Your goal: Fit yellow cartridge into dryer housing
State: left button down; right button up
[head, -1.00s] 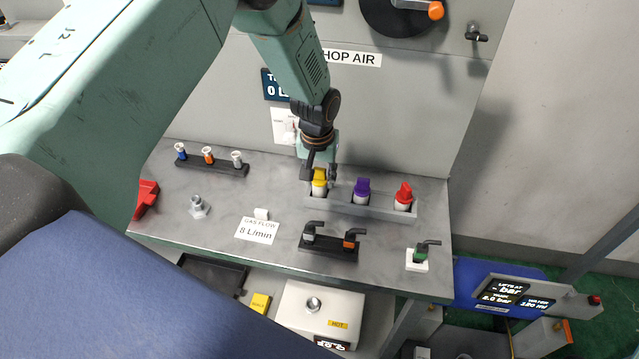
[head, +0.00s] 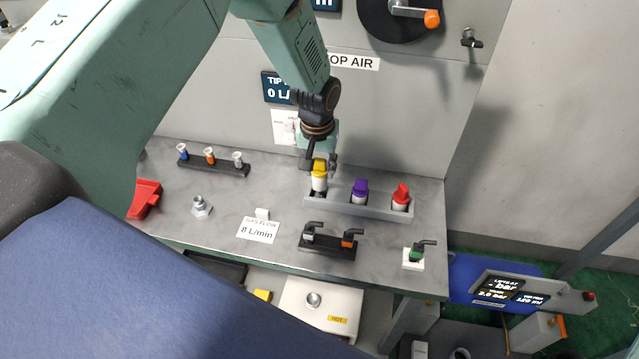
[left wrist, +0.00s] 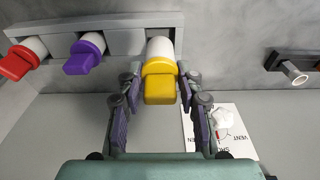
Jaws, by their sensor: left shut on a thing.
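The yellow cartridge (head: 319,171), with a yellow cap and a white body, is upright at the left slot of the grey rack (head: 375,211). More of its white body shows above the rack than for its neighbours; whether its lower end is clear of the slot I cannot tell. My left gripper (head: 320,163) comes down from above and is shut on it. In the left wrist view the cartridge (left wrist: 159,84) sits between the two fingers (left wrist: 160,95). I cannot identify the dryer housing for sure. My right gripper is not in view.
A purple-capped cartridge (head: 360,189) and a red-capped one (head: 401,196) stand in the same rack. A black holder (head: 327,245) with bent tools, a metal hex fitting (head: 201,207), a red piece (head: 145,199) and a small-nozzle strip (head: 215,165) are on the bench. The wall is close behind.

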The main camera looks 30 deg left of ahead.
aim_at(319, 159)
pick_arm(q)
jog(key=shift+r+p, duration=1)
jog(key=shift+r, duration=0.55)
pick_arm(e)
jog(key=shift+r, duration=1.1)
pick_arm(q)
jog(key=shift+s, duration=0.1)
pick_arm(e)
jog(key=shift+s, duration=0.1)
